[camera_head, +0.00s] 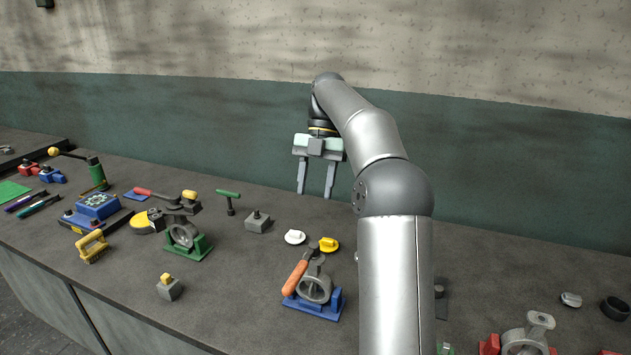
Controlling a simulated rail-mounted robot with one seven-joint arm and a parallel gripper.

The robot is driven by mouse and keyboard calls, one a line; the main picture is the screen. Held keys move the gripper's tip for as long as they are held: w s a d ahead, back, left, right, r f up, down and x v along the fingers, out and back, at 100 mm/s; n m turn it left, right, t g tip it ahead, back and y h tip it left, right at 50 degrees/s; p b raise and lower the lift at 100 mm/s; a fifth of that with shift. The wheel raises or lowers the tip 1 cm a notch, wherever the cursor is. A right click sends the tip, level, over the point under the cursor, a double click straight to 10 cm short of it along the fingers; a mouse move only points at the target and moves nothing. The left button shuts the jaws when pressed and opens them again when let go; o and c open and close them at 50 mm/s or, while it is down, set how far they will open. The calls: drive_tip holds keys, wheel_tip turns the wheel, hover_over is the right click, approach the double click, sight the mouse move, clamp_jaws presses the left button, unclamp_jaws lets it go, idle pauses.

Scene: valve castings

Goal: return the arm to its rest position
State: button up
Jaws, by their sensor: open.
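My gripper (316,190) hangs over the back part of the bench, in front of the green wall band. Its two grey fingers point down and stand apart, with nothing between them. My arm reaches up from the lower right and bends down at its far end to the gripper. The fingertips look clear of the bench things; their exact height above the top cannot be told.
On the bench (245,290), a casting on a blue base (315,302) with an orange-handled tool (295,277) stands below my gripper. A casting on a green base (187,247) stands left. Another casting (527,335) sits lower right. My arm hides part of the bench.

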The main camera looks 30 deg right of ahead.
drive_tip(key=s+a+f+m+t+h, duration=0.1)
drive_tip(key=s+a+f+m+h, duration=0.2)
drive_tip(key=s+a+m, duration=0.7)
drive_tip(key=s+a+f+m+t, duration=0.1)
drive_tip(key=s+a+f+m, duration=0.2)
drive_tip(key=s+f+m, duration=0.3)
drive_tip(key=s+a+f+m+t, duration=0.2)
drive_tip(key=s+a+f+m, duration=0.1)
drive_tip(key=s+f+m, duration=0.4)
drive_tip(key=s+m, duration=0.3)
drive_tip(key=s, duration=0.2)
drive_tip(key=shift+f+m+h, duration=0.2)
drive_tip(key=shift+m+h, duration=0.1)
drive_tip(key=shift+h, duration=0.1)
drive_tip(key=shift+a, duration=0.1)
